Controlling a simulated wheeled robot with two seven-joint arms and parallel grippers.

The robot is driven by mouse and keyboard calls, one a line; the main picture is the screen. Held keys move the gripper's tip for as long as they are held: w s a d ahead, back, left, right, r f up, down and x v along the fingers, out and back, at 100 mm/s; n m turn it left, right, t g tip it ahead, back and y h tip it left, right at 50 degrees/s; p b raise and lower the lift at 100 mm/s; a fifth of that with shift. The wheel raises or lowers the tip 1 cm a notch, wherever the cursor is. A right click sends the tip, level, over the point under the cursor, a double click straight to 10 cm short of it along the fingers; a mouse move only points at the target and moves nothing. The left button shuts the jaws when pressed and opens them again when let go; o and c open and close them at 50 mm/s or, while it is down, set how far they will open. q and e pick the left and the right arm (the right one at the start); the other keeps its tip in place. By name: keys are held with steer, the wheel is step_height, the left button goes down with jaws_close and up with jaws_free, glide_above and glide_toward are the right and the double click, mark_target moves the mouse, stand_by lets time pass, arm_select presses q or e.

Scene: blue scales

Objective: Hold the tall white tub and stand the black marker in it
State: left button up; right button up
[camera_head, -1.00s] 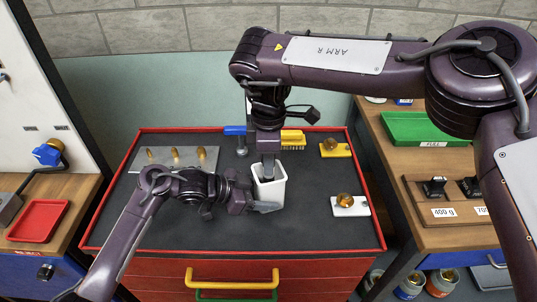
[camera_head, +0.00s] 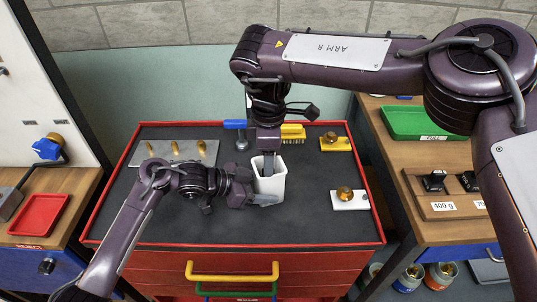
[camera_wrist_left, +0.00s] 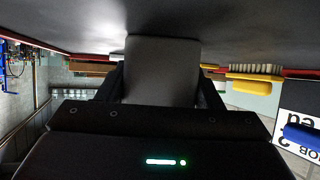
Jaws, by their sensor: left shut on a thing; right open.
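The tall white tub (camera_head: 275,188) stands upright on the dark top of the red cabinet, near its middle. My left gripper (camera_head: 262,196) reaches in from the left and is shut on the tub low down. In the left wrist view a dark shaded block, apparently the tub (camera_wrist_left: 162,70), sits between the left fingers (camera_wrist_left: 162,98). My right gripper (camera_head: 268,166) points straight down from above, its fingers at and partly inside the tub's mouth, and is open. I cannot make out the black marker; the right fingers and the tub walls hide the inside.
Behind the tub lie a blue-handled tool (camera_head: 236,126) and a yellow brush (camera_head: 292,132). Brass knobs on a yellow plate (camera_head: 335,143) and a white plate (camera_head: 348,199) are at right. A grey plate with brass pieces (camera_head: 174,151) is at back left. The front mat is clear.

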step_height(320, 180, up, 12)
stand_by(0.5)
arm_select(q)
steer(key=o, duration=0.8)
steer(key=shift+o, duration=0.2)
